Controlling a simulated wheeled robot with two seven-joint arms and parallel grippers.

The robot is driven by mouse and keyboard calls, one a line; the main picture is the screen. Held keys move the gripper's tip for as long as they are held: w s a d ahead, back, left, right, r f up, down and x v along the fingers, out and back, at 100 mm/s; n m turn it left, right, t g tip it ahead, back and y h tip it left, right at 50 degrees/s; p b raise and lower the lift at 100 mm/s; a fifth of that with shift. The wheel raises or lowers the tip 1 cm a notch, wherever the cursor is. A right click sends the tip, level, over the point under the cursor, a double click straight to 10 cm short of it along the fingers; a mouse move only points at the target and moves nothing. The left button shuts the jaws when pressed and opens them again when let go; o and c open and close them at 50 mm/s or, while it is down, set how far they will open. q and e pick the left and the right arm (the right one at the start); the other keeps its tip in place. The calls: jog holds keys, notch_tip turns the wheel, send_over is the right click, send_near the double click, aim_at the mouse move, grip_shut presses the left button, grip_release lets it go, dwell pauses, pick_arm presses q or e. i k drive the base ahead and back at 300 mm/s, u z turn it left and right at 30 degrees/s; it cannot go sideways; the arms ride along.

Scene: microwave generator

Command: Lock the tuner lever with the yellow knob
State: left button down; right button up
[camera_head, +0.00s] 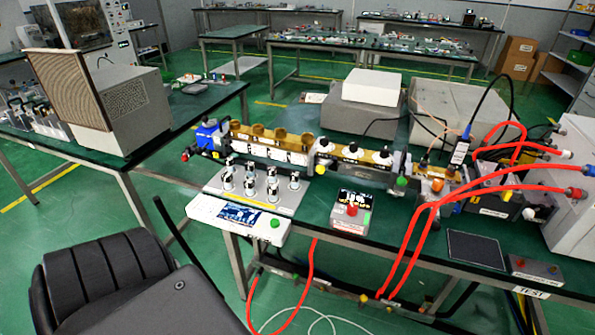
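A long microwave assembly of brass sections runs across the bench. One brass section with three black knobs (353,154) sits near its middle, and looks like the tuner. To its left is a brass section with several round gold caps (270,138). A small yellow part (506,196) shows on the assembly's right end, and an orange knob (437,186) is left of it. I cannot make out which small part is the lever with the yellow knob, or its position. Neither of my grippers is in view.
A white tray with several upright silver-and-black parts (240,187) stands at the bench's front left. A grey box with a red button (352,211) is to its right. Red cables (432,208) cross the right side and hang over the front edge. A black chair (105,268) stands at lower left.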

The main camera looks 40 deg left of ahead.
aim_at(321, 169)
jog(key=z, duration=0.05)
jog(key=k, duration=0.15)
jog(key=z, duration=1.4)
jog(key=i, duration=0.85)
jog(key=u, duration=2.25)
